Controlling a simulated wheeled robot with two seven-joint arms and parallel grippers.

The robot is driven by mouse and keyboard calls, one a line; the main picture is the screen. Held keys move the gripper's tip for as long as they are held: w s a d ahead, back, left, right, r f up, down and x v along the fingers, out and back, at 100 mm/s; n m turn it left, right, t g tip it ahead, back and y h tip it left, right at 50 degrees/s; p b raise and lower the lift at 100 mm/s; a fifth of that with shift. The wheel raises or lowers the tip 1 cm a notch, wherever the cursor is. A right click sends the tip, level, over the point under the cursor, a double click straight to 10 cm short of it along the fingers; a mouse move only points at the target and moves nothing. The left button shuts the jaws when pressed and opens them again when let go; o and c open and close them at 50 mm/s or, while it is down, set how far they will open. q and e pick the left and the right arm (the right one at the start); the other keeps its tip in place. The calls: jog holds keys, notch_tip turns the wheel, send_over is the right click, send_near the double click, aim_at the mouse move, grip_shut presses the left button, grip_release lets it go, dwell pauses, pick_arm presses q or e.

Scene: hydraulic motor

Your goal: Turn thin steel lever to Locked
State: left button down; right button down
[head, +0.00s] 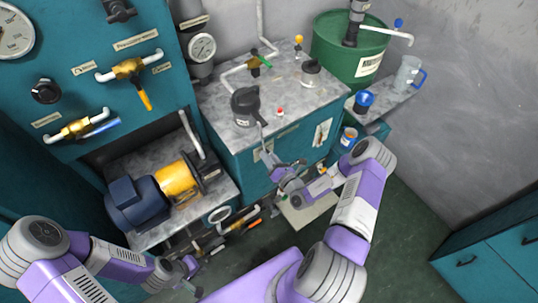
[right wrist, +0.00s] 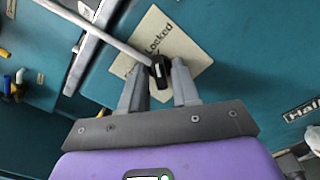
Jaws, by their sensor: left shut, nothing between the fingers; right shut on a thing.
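The thin steel lever (right wrist: 100,32) runs as a pale rod from the upper left of the right wrist view to a black tip (right wrist: 159,72). The tip lies between the fingers of my right gripper (right wrist: 158,85), which is shut on it. Behind it is a cream placard (right wrist: 172,42) reading "Locked"; its other words are covered by the lever. In the head view my right gripper (head: 273,166) is at the teal cabinet's front, where the lever is hard to make out. My left gripper (head: 190,274) is shut and empty at the lower left.
The teal cabinet (head: 235,145) carries a grey top with a black-topped device (head: 245,103). A blue and yellow motor (head: 140,200) sits on a low shelf at left. Pipes and valves (head: 220,235) lie below. A green drum (head: 335,45) stands behind. The floor at right is clear.

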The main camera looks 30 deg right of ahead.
jog(key=shift+f+m, duration=0.1)
jog(key=shift+m, duration=0.6)
jog(key=c, duration=1.1)
grip_release()
jog(key=shift+c, duration=0.2)
jog(key=shift+s, duration=0.15)
jog(key=s+p, duration=0.1)
jog(key=s, duration=0.6)
jog(key=shift+s+d, duration=0.2)
jog(key=shift+d, duration=0.05)
